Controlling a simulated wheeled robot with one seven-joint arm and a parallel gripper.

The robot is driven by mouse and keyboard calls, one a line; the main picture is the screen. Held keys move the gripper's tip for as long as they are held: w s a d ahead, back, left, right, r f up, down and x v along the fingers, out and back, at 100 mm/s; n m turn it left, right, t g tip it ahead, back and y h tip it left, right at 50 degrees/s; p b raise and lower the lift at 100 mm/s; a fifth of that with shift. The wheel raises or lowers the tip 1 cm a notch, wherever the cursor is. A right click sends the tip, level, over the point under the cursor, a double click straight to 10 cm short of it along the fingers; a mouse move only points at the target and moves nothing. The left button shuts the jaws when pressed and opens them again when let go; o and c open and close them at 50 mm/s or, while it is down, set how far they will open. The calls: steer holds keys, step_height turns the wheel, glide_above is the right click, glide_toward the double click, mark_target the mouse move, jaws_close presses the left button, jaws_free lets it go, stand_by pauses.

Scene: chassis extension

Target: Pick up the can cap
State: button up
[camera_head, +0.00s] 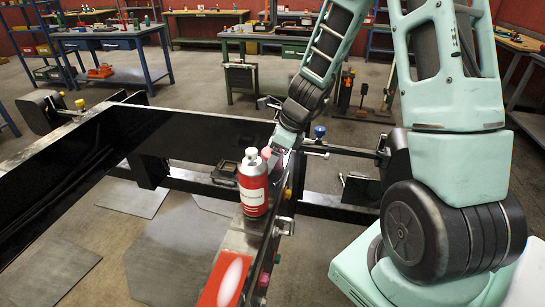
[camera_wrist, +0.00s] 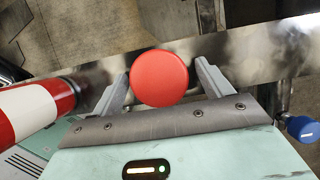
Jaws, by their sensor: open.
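The can cap (camera_wrist: 159,78) is a round red disc, seen from above in the wrist view. It sits over the metal beam, between the two fingers of my gripper (camera_wrist: 163,77). The fingers are open on either side of it; I cannot tell whether they touch it. A red and white can (camera_head: 253,187) stands upright on the beam in the head view, and its side shows at the left of the wrist view (camera_wrist: 35,107). In the head view my gripper (camera_head: 277,153) is low behind the can, which partly hides a small red patch there, likely the cap.
The black chassis frame (camera_head: 190,135) runs across the left and middle. A red and white piece (camera_head: 228,281) lies on the beam's near end. A blue knob (camera_head: 320,131) stands right of my gripper, also in the wrist view (camera_wrist: 302,128). Workbenches (camera_head: 110,42) stand farther back.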

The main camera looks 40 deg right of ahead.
steer(key=c, duration=1.1)
steer(key=shift+o, duration=0.2)
steer(key=shift+r, duration=0.1)
